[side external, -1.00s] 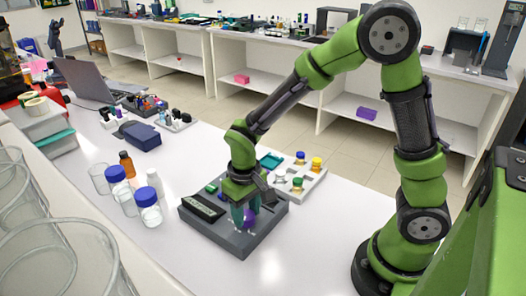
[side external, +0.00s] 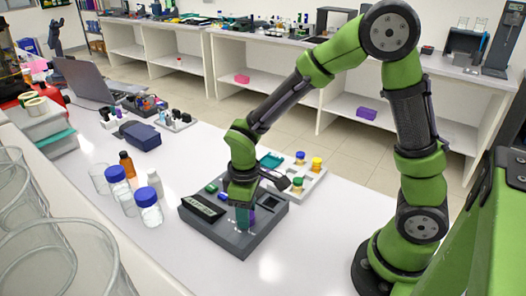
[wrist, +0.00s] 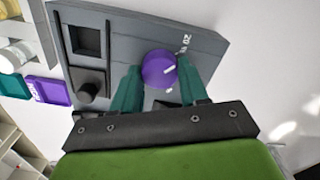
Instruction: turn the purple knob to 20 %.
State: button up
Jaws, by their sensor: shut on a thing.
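The purple knob (wrist: 156,70) sits on top of the dark grey rig (side external: 240,243). In the wrist view a short white line on the knob points right and slightly up, with a printed "20" on the panel just above and right. My gripper (wrist: 160,82) has its two teal fingers on either side of the knob, shut on it. In the side view the gripper (side external: 243,222) points down over the rig, and its fingers hide much of the knob (side external: 252,215).
The rig also carries a display (side external: 203,207), a green button (side external: 211,188) and a dark square recess (side external: 270,203). A pale tray (side external: 312,183) with coloured-capped items stands behind it. Blue-capped jars (side external: 149,214) stand to the left. The table in front is clear.

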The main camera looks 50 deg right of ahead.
dwell(0.3)
jog(key=o, duration=1.1)
jog(key=shift+c, duration=0.2)
jog(key=shift+r, duration=0.1)
notch_tip(320, 180, up, 17)
jog(key=s+d+r+m+t+y, duration=0.2)
jog(key=s+d+m+t, duration=0.2)
jog(key=s+m+t, duration=0.3)
jog(key=s+m, duration=0.1)
jog(key=s, duration=0.2)
jog(key=shift+d+m, duration=0.3)
jog(key=shift+d, duration=0.1)
